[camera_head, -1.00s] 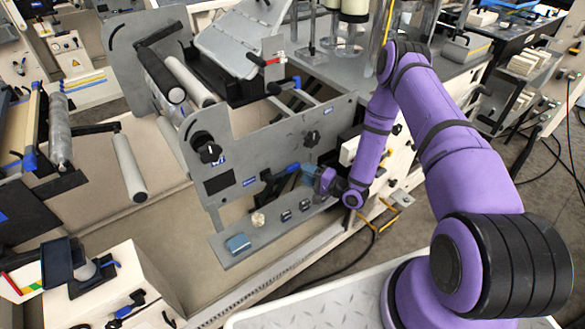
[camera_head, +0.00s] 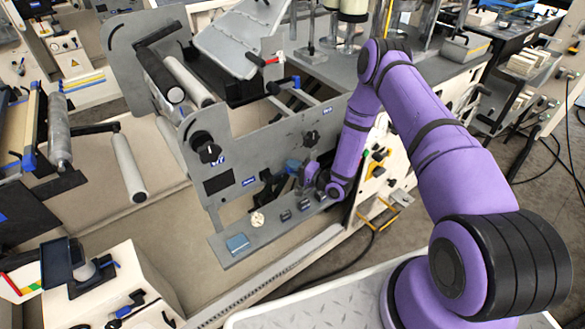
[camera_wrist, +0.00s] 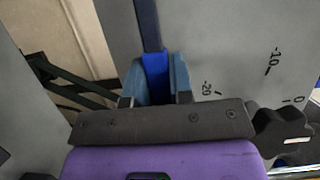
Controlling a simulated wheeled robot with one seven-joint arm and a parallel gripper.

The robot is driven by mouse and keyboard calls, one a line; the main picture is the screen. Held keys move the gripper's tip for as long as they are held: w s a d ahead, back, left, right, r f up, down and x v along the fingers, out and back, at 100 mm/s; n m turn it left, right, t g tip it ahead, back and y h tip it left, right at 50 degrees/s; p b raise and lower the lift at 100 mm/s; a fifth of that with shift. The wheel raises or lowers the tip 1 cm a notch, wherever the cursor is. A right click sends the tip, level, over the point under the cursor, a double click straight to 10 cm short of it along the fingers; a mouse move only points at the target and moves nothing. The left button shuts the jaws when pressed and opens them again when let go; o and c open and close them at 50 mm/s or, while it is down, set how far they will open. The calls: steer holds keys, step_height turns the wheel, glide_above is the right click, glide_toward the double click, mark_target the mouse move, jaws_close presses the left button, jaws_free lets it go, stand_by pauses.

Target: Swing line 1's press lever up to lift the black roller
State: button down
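The press lever is a slim bar with a dark blue handle (camera_wrist: 156,72), low on the grey side plate (camera_head: 240,150). In the head view only part of it shows, beside my gripper (camera_head: 294,171). In the wrist view the light blue fingers of my gripper (camera_wrist: 158,88) lie on both sides of the handle and appear closed against it. The handle runs up the wrist picture from between the fingers. A dark roller shape (camera_head: 217,84) shows partly behind the plate in the head view; whether it is the black roller, or lifted, I cannot tell.
A black knob (camera_head: 207,149) and another knob (camera_head: 311,138) stick out of the plate. A lower ledge carries a small blue box (camera_head: 238,243) and a round pale knob (camera_head: 258,219). The wrist view shows a printed scale and a dark knob (camera_wrist: 283,132) at right.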

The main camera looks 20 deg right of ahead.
mark_target(264, 155)
steer(key=shift+r, duration=0.15)
steer(key=shift+r+n+h, duration=0.3)
steer(key=shift+r+n, duration=0.35)
steer(key=shift+n, duration=0.05)
steer(key=shift+s+a+r+n+g+h, duration=0.1)
steer(key=shift+a+r+n+g+h, duration=0.1)
steer(key=shift+r+n, duration=0.35)
steer(key=shift+a+r+n+g+h, duration=0.15)
steer(key=shift+r+n+g+h, duration=0.05)
steer(key=shift+r+n, duration=0.35)
steer(key=shift+s+a+r+n+g+h, duration=0.15)
steer(key=shift+a+r+n+h, duration=0.15)
steer(key=shift+r+n, duration=0.25)
steer(key=shift+s+a+r+n+g+h, duration=0.15)
steer(key=shift+a+r+n+h, duration=0.15)
steer(key=shift+r+n, duration=0.2)
steer(key=shift+a+r+n+h, duration=0.45)
steer(key=shift+r+n, duration=0.1)
steer(key=shift+n, duration=0.2)
steer(key=a+r+n+h, duration=0.1)
steer(key=s+a+r+n+h, duration=0.1)
steer(key=a+n, duration=0.1)
steer(key=shift+s+a+r+n+h, duration=0.25)
steer(key=shift+a+n+h, duration=0.2)
steer(key=shift+a+n, duration=0.2)
steer(key=shift+s+a+r+n+h, duration=0.1)
steer(key=shift+s+a+n+h, duration=0.15)
steer(key=shift+a+n+h, duration=0.25)
steer(key=shift+a, duration=0.2)
